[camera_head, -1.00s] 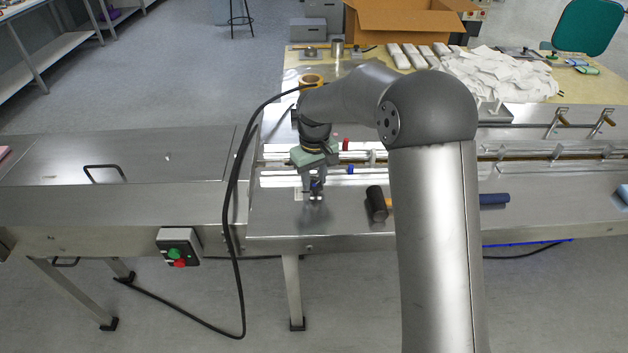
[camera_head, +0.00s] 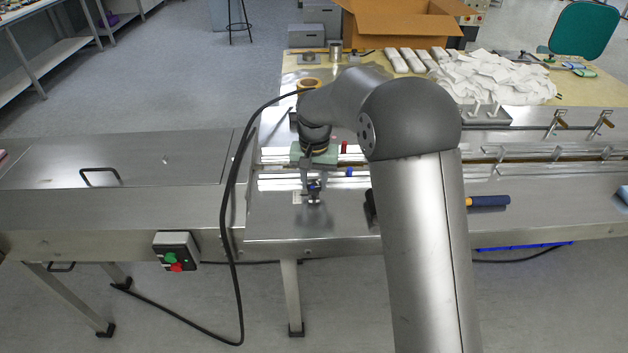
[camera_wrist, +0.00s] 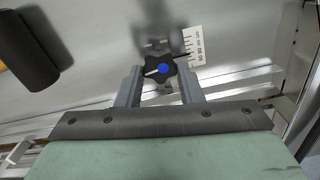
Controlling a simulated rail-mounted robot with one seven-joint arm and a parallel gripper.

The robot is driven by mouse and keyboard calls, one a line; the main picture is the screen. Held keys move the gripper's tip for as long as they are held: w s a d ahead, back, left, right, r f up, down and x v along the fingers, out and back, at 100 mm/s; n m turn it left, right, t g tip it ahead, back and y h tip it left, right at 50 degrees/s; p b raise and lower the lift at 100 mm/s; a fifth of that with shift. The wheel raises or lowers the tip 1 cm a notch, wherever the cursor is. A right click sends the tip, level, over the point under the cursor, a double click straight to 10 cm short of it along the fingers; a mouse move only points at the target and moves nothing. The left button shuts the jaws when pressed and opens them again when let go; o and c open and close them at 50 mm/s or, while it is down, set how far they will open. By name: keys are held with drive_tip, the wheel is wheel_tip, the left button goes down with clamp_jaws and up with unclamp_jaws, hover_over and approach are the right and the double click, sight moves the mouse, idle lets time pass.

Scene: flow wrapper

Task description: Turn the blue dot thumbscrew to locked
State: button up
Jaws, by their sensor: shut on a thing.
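The blue dot thumbscrew is a black lobed knob (camera_wrist: 159,69) with a blue centre and a white pointer line, in the middle of the wrist view. The line points left and slightly down. In the head view the thumbscrew (camera_head: 314,186) is small, at the front rail of the machine table. My gripper (camera_wrist: 160,82) is shut on the knob, one finger on its left and one on its right. It also shows in the head view (camera_head: 312,178), above the front rail. What the pointer position means cannot be read.
A white printed scale (camera_wrist: 194,46) lies right of the knob. A dark cylindrical handle (camera_wrist: 27,50) lies on the steel table to the left in the wrist view. Bright rails (camera_head: 275,183) run across the table. A red knob (camera_head: 344,147) stands on the rear rail.

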sight(315, 186)
idle(0.5)
drive_tip(key=o, duration=1)
drive_tip(key=shift+r, duration=0.1)
wheel_tip(315, 186, up, 17)
drive_tip(key=shift+r, duration=0.1)
